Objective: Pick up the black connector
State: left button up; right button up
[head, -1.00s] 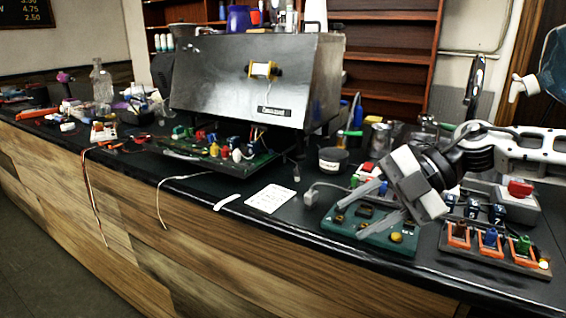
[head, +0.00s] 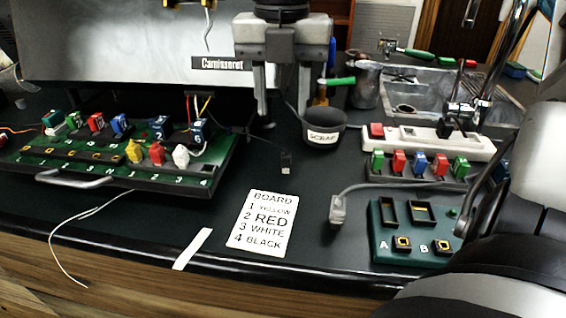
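The black connector (head: 286,162) is a small dark plug at the end of a thin dark cable, lying on the black counter right of the green board (head: 105,186). My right gripper (head: 284,115) points down at top centre, its two grey fingers spread apart with nothing visible between them. In the picture its fingertips are just above the connector; it is not touching it. The green board carries yellow (head: 133,150), red (head: 156,153) and white (head: 180,157) plugs along its front. My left gripper is not in view.
A card (head: 262,222) lists board colours. A grey connector (head: 337,210) lies to the right, by a small green board (head: 409,254). A scrap cup (head: 323,128) stands behind. A power strip (head: 430,141) and coloured plugs are at right. Counter around the connector is clear.

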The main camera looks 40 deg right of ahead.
send_over(286, 154)
jog(key=f, duration=0.4)
jog(key=shift+w+a, duration=0.1)
jog(key=shift+a, duration=0.25)
jog(key=f, duration=0.5)
jog(key=shift+d+f, duration=0.1)
jog(key=shift+d, duration=0.2)
jog(key=shift+c, duration=0.3)
grip_shut()
